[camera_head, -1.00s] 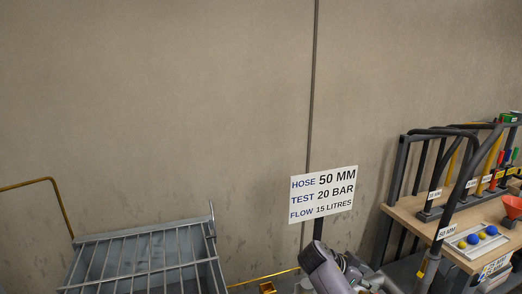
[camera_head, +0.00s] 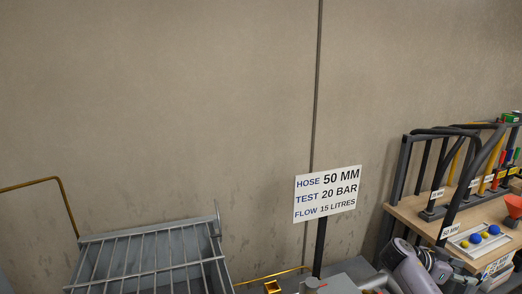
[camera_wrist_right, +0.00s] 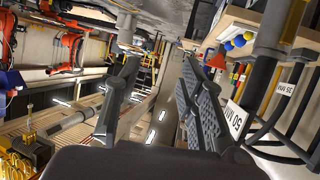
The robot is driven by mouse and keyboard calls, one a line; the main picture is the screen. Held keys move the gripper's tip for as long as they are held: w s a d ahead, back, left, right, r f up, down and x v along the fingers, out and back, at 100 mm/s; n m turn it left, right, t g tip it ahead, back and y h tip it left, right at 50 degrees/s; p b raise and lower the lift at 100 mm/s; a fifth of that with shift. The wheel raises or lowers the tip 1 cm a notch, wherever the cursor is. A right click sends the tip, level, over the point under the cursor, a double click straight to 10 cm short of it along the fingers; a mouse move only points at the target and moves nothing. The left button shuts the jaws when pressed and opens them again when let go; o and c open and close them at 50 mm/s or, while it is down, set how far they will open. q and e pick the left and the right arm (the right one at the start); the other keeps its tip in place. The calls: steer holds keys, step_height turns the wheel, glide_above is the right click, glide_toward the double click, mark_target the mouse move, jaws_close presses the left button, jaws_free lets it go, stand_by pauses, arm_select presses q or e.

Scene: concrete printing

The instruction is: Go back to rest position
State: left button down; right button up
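My right gripper (camera_head: 458,280) shows at the bottom right of the head view, at the end of a grey-white arm link, in front of the workbench. In the right wrist view its two dark fingers (camera_wrist_right: 158,65) stand well apart with nothing between them, so it is open and empty. My left gripper is in neither view now.
A sign (camera_head: 327,194) reading hose 50 MM stands at centre right. The wooden bench (camera_head: 407,214) at right carries labelled hoses, a tray (camera_head: 467,248) with blue and yellow balls, and a red funnel (camera_head: 513,207). A metal grate (camera_head: 150,262) is lower left.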

steer(key=s+d+r+g+h, duration=0.25)
steer(key=s+d, duration=0.25)
steer(key=d, duration=0.6)
steer(key=s+d+f+n+t+y, duration=0.1)
steer(key=s+f+n+t+y, duration=0.35)
steer(key=f, duration=1.05)
steer(key=s+f+n+g+y, duration=0.1)
steer(key=s+f+n, duration=0.65)
steer(key=f, duration=0.75)
steer(key=s+a+f+n+y, duration=0.1)
steer(key=s+f+n+y, duration=0.15)
steer(key=s+f, duration=0.6)
steer(key=s+f+n+y, duration=0.1)
steer(key=s+f+n, duration=0.3)
steer(key=s, duration=0.9)
steer(key=s+a+f+n+y, duration=0.1)
steer(key=s+f+n+y, duration=0.15)
steer(key=s+f, duration=0.55)
steer(key=s+a+f+y, duration=0.1)
steer(key=s+a+f, duration=0.1)
steer(key=a, duration=1.1)
steer(key=s+a+f+m+y, duration=0.1)
steer(key=s+a+f+y, duration=0.1)
steer(key=a, duration=1.1)
steer(key=s+a+f+y, duration=0.1)
steer(key=a+f, duration=0.3)
steer(key=a, duration=0.9)
steer(key=shift+s+a+f+m+y, duration=0.3)
steer(key=shift+s+a+f, duration=0.05)
steer(key=shift+s, duration=0.05)
